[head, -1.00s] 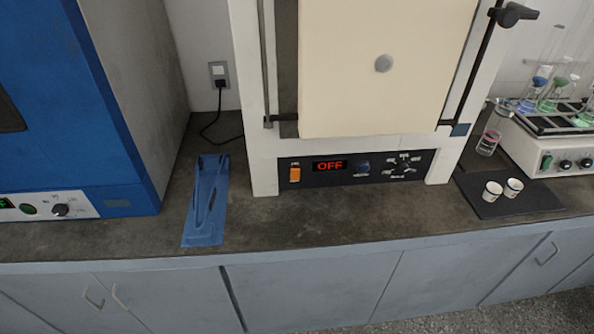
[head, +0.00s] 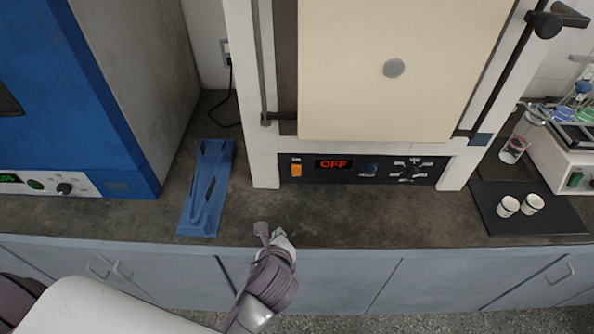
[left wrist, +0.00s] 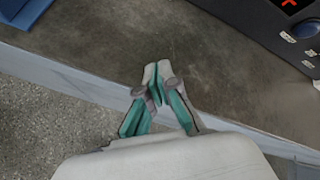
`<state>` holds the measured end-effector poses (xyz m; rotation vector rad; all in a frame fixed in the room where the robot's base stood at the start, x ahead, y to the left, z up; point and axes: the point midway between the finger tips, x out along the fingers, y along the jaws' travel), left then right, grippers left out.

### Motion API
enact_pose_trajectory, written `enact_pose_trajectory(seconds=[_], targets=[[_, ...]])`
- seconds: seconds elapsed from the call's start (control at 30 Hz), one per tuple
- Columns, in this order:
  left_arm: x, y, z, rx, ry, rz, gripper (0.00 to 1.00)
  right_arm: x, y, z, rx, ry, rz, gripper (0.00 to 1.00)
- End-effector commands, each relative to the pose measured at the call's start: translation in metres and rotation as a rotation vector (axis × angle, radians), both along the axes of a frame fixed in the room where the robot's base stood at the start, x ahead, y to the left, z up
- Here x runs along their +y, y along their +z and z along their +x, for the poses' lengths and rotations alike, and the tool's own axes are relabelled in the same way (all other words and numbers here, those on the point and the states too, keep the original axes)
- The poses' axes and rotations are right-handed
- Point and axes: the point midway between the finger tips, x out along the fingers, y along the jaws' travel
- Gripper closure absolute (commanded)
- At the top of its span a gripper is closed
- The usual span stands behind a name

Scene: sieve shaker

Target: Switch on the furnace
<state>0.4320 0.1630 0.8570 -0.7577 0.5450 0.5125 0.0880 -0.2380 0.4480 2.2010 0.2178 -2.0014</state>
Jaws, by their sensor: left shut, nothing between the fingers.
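The furnace (head: 405,75) stands on the bench with a cream door and white frame. Its black control panel (head: 440,171) has an orange rocker switch (head: 296,170) at the left and a red display (head: 333,164) reading OFF. A blue knob sits right of the display. My left gripper (head: 270,232) is shut and empty, at the bench's front edge, below and in front of the switch and apart from it. In the left wrist view, the shut fingertips (left wrist: 157,68) point at the bench top, and part of the panel shows at the top right. My right gripper is not in view.
A blue tray with tongs (head: 208,190) lies left of the furnace. A blue oven (head: 130,90) stands further left. Two white cups (head: 520,206) stand on a dark mat (head: 484,200) at right, near a shaker with glassware. The bench before the panel is clear.

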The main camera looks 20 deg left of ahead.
Motion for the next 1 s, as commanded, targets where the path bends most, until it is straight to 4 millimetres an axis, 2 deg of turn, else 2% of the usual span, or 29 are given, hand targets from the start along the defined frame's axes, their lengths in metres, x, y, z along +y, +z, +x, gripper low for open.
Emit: enact_pose_trajectory(seconds=[0.03,0.2,0.4,0.83,1.0], targets=[[-0.004,0.012,0.008,-0.016,-0.065,0.086,1.0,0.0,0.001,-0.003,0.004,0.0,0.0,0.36],[-0.017,0.044,0.027,-0.048,-0.257,0.392,1.0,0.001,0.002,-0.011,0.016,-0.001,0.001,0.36],[-0.025,0.066,0.037,-0.062,-0.365,0.6,1.0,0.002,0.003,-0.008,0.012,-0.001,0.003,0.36],[-0.026,0.068,0.039,-0.061,-0.383,0.635,1.0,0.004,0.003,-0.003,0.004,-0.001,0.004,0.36],[-0.022,0.063,0.052,-0.062,-0.381,0.637,1.0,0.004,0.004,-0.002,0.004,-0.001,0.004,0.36]])
